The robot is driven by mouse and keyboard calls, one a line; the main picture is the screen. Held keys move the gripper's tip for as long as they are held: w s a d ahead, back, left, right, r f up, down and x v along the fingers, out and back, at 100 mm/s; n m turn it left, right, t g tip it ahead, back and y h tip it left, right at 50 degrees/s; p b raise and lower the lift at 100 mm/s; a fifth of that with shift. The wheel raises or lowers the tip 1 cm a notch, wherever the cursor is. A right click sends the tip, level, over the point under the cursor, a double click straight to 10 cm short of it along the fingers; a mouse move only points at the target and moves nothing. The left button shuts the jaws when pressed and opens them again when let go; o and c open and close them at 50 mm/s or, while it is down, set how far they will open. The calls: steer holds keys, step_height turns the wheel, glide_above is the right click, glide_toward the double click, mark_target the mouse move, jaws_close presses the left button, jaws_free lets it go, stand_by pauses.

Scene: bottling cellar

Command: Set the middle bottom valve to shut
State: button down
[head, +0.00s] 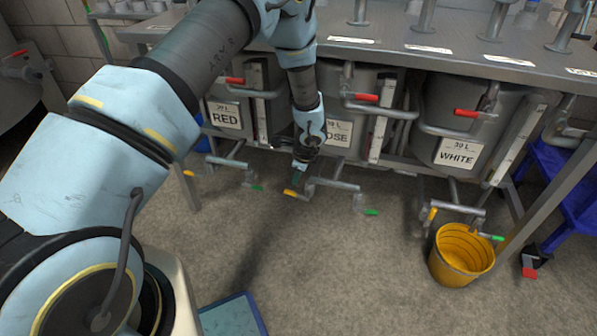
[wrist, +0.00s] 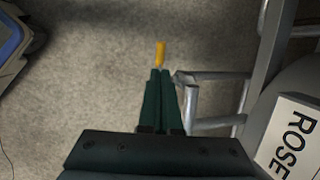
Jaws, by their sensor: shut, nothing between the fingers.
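The middle tank, labelled ROSE (head: 338,133), has a grey bottom pipe (head: 335,185) below it. A yellow valve handle (head: 290,193) shows at the pipe's left end, and a green handle (head: 371,212) at its right end. My gripper (head: 296,184) points down at the yellow handle, its dark green fingers shut and empty. In the wrist view the yellow handle (wrist: 160,52) shows just beyond the shut fingertips (wrist: 160,72). I cannot tell whether they touch. The ROSE label (wrist: 293,138) is at the right there. The fingers partly hide the valve.
The RED tank (head: 228,115) stands left and the WHITE tank (head: 458,153) right, with similar pipes and handles. Red levers sit higher up. A yellow bucket (head: 461,255) stands under the WHITE tank's pipe. A blue-edged mat (head: 232,315) lies at the front. The floor between is clear.

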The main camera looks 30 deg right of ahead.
mark_target(289, 192)
steer(key=b+x, duration=0.1)
steer(key=x, duration=0.5)
steer(key=shift+w+f, duration=0.1)
steer(key=shift+f, duration=0.3)
steer(key=shift+w+a+f+g+h+p, duration=0.2)
steer(key=shift+w+a+g+h+p, duration=0.15)
steer(key=shift+g+h+p, duration=0.15)
steer(key=shift+w+a+f, duration=0.1)
steer(key=shift+a+f, duration=0.05)
steer(key=shift+f, duration=0.35)
